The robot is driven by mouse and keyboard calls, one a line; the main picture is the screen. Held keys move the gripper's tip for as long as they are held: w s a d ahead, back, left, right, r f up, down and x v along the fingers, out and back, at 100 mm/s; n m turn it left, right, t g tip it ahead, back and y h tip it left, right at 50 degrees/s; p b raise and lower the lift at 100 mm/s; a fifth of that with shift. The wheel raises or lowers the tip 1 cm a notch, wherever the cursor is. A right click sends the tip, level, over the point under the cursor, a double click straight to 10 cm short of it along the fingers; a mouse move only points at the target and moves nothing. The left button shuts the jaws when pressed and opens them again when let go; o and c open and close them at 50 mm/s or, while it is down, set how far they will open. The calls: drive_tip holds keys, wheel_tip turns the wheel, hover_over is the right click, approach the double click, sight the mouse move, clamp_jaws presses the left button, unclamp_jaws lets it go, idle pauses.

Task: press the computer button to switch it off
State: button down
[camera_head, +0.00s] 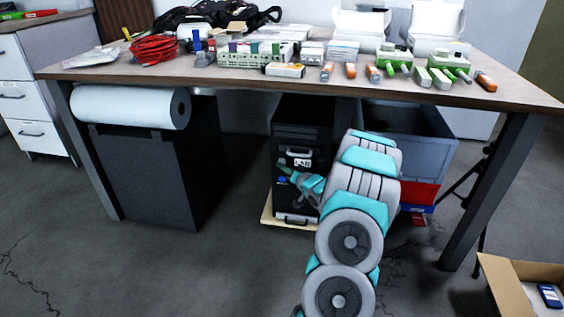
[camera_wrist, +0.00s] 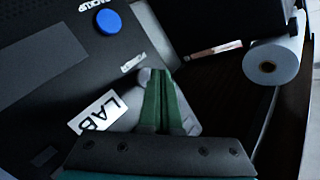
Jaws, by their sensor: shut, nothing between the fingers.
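The computer (camera_head: 302,132) is a black tower under the table. Its dark front fills the left of the wrist view (camera_wrist: 95,60). A round blue button (camera_wrist: 108,20) is on that front, with white lettering beside it; it is a small blue spot in the head view (camera_head: 282,181). A white LAB label (camera_wrist: 98,112) is also on the front. My gripper (camera_head: 281,166) is in front of the tower. Its green fingers (camera_wrist: 160,75) are together and empty, over a silvery part (camera_wrist: 195,110). The blue button is apart from the fingertips. I cannot tell whether the fingers touch the front.
The tower stands on a pale low board (camera_head: 268,217). A black cabinet (camera_head: 155,175) with a white roll (camera_head: 130,106) is to its left. Grey and red bins (camera_head: 425,150) are to the right. The tabletop (camera_head: 110,72) overhangs, crowded with tools. An open carton (camera_head: 500,285) is at lower right.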

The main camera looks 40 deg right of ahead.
drive_tip(key=shift+s+a+b, duration=0.7)
drive_tip(key=shift+s+a, duration=1.2)
drive_tip(key=shift+a, duration=0.3)
drive_tip(key=s+a+r+n+g+h+p, duration=0.1)
drive_tip(key=s+a+r+n+g+p, duration=0.15)
drive_tip(key=a+r+g, duration=0.35)
drive_tip(key=s+a+r+n+g+p, duration=0.2)
drive_tip(key=s+a+r+g, duration=0.15)
drive_tip(key=a, duration=0.45)
drive_tip(key=s+a+r+n+g+p, duration=0.1)
drive_tip(key=s+a+r+g, duration=0.1)
drive_tip(key=s+a, duration=0.5)
drive_tip(key=s+a+r+n+g+y+p, duration=0.1)
drive_tip(key=s+a+r+g, duration=0.2)
drive_tip(key=s+a, duration=0.5)
drive_tip(key=s+a+r+n+g+y+p, duration=0.1)
drive_tip(key=s+a+r+g, duration=0.2)
drive_tip(key=s, duration=1.5)
drive_tip(key=a+r, duration=0.2)
drive_tip(key=a, duration=0.2)
drive_tip(key=shift+s+a+p, duration=0.35)
drive_tip(key=shift+s, duration=0.05)
